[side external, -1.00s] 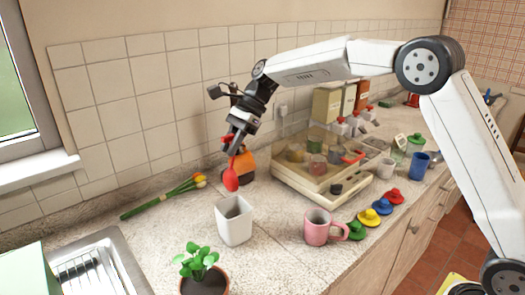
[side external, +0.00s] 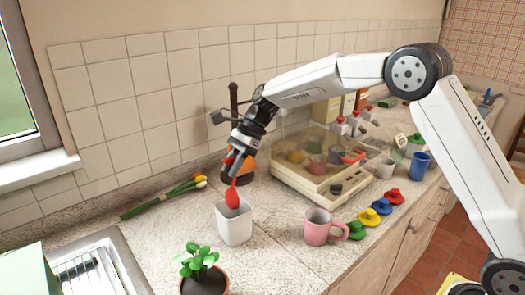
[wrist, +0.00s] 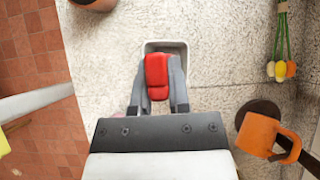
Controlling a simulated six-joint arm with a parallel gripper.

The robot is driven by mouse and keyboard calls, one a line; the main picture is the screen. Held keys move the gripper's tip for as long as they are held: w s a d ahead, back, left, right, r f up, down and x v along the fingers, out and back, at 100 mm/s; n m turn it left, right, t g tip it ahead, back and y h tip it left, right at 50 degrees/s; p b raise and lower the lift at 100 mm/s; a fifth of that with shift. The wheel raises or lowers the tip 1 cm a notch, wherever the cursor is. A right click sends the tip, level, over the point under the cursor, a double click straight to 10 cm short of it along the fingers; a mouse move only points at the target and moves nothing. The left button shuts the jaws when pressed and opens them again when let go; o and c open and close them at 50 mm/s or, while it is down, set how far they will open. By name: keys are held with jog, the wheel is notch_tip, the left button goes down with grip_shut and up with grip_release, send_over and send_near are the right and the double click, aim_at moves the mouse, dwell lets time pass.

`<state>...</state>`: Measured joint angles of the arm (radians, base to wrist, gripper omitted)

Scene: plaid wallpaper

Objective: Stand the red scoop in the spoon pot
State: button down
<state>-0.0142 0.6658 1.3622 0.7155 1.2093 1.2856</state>
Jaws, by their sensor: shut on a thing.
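My gripper (side external: 233,172) is shut on the red scoop (side external: 232,198), which hangs with its bowl pointing down. The white square spoon pot (side external: 234,226) stands upright on the counter below it. In the side external view the scoop's bowl is at the pot's mouth, overlapping the back rim; whether its tip is inside cannot be told for sure. In the wrist view my gripper (wrist: 158,95) holds the red scoop (wrist: 157,72) over the pot, whose rim (wrist: 165,43) shows around and beyond it. The fingers hide part of the pot.
A pink mug (side external: 320,228) stands right of the pot, a potted plant (side external: 202,272) in front. Flowers (side external: 165,197) lie behind left. An orange mug (wrist: 262,136) hangs on a dark stand behind the pot. A clear-lidded case (side external: 315,165) is at the right; a sink (side external: 90,268) is at left.

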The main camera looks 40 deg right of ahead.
aim_at(233, 183)
jog(key=shift+f, duration=2.45)
jog(key=c, duration=0.5)
grip_release()
jog(key=v, duration=0.7)
jog(key=shift+d+r, duration=0.25)
